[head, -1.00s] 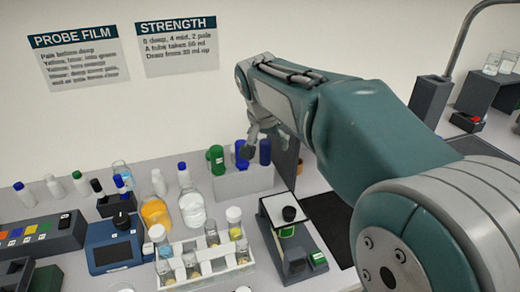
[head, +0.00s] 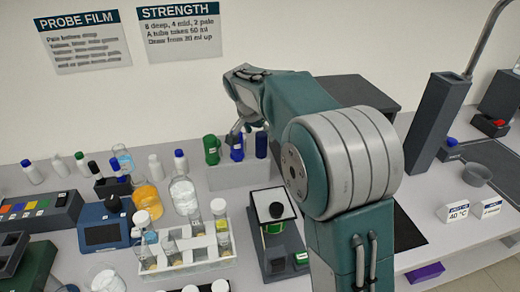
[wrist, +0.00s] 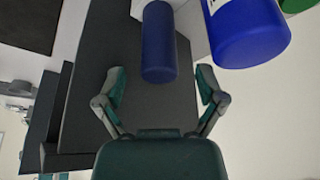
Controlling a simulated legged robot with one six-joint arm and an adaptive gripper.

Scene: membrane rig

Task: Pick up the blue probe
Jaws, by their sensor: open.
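Two blue probes stand in a light grey holder (head: 235,178). The brighter blue probe (head: 237,150) is in the middle, and the plain dark blue probe (head: 261,145) is at the right. In the wrist view the dark blue one (wrist: 159,45) lies ahead, in line with the gap between the fingers. The brighter, white-labelled one (wrist: 250,38) is off to the right. My gripper (wrist: 160,88) is open and empty, apart from both. In the head view my gripper (head: 238,130) overlaps the top of the brighter blue probe.
A green probe (head: 212,150) stands at the holder's left. In front are a tube rack (head: 185,260), an orange flask (head: 147,197) and a clear bottle (head: 187,195). A balance-like device (head: 276,230) stands front right. A tall dark post (head: 437,120) stands right.

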